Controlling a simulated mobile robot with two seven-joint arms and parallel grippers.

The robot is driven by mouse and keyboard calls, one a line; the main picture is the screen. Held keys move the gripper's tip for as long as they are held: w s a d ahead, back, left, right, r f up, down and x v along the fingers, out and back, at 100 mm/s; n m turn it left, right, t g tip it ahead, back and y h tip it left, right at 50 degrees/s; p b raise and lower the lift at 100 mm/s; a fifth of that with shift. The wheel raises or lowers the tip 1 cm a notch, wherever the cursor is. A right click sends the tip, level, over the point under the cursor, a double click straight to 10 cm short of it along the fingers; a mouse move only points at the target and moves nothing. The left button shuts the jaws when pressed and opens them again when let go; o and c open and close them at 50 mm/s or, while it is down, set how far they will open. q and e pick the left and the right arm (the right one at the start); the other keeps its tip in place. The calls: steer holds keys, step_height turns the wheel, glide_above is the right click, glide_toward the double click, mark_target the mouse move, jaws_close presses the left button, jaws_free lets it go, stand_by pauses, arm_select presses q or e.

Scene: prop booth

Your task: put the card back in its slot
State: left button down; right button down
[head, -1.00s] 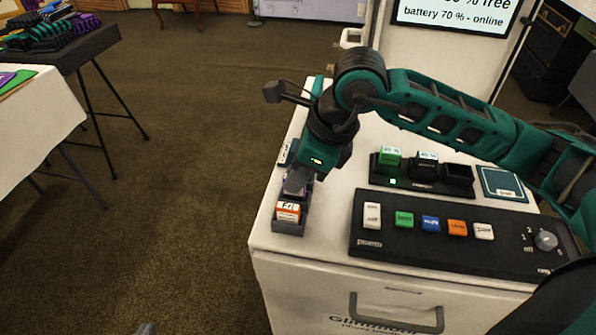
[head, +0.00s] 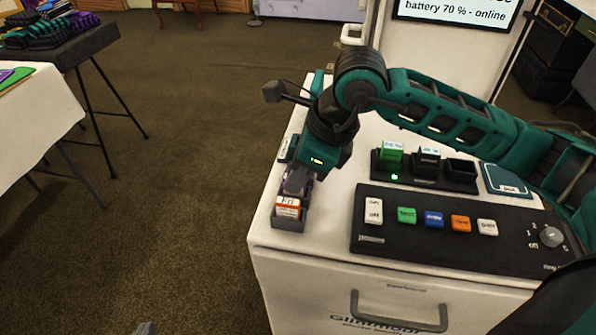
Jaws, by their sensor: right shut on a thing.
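I cannot tell whether the held card is inside a slot.
A black panel (head: 400,247) with several coloured switches and a knob lies right of the tray. Behind it is a black charger-like dock (head: 425,184) with blocks in it. A teal square pad (head: 507,179) lies beside that. Open carpet is left of the cabinet (head: 330,285).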

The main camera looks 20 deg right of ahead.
steer(key=c, duration=1)
jaws_free()
steer(key=shift+c, duration=0.2)
steer(key=shift+r, duration=0.1)
steer(key=shift+r+p, duration=1)
steer(key=shift+r, duration=0.45)
steer(key=shift+r+p, duration=1.25)
steer(key=shift+r, duration=0.75)
